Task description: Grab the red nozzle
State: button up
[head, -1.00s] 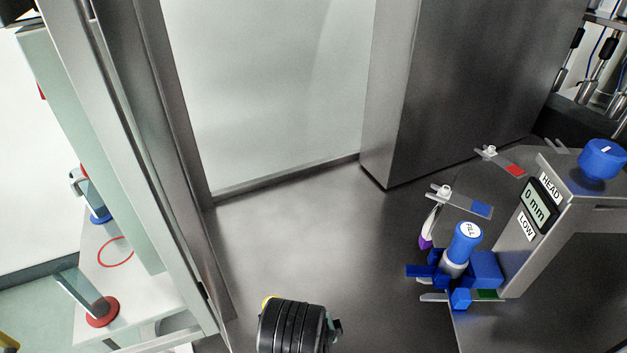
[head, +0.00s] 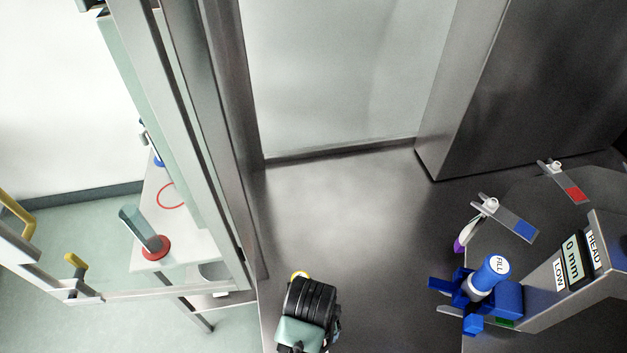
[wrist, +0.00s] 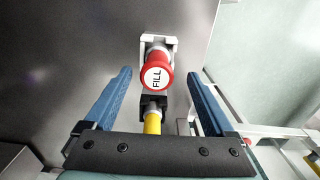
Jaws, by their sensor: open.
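In the wrist view the red nozzle (wrist: 153,74), with a white round face marked FILL, sits in a white bracket (wrist: 158,43) against a grey metal wall. My gripper (wrist: 160,75) is open, its two blue fingers left and right of the nozzle with gaps on both sides. I cannot tell how far the nozzle lies beyond the fingertips. The red nozzle does not show in the head view. There, a blue FILL nozzle (head: 488,274) stands in a blue holder at the lower right.
A yellow part (wrist: 152,122) shows below the nozzle in the wrist view. In the head view, a machine with a "0 mm" display (head: 571,258) stands at right. A white table (head: 195,223) lies beyond the metal frame at left. The dark counter (head: 370,215) is mostly clear.

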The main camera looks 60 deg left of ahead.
jog(key=shift+w+d+f+p, duration=0.1)
jog(key=shift+f+p, duration=0.15)
jog(key=shift+f, duration=1.1)
jog(key=shift+w+f+p, duration=0.1)
jog(key=shift+f+p, duration=0.1)
jog(key=shift+f, duration=1.1)
grip_shut()
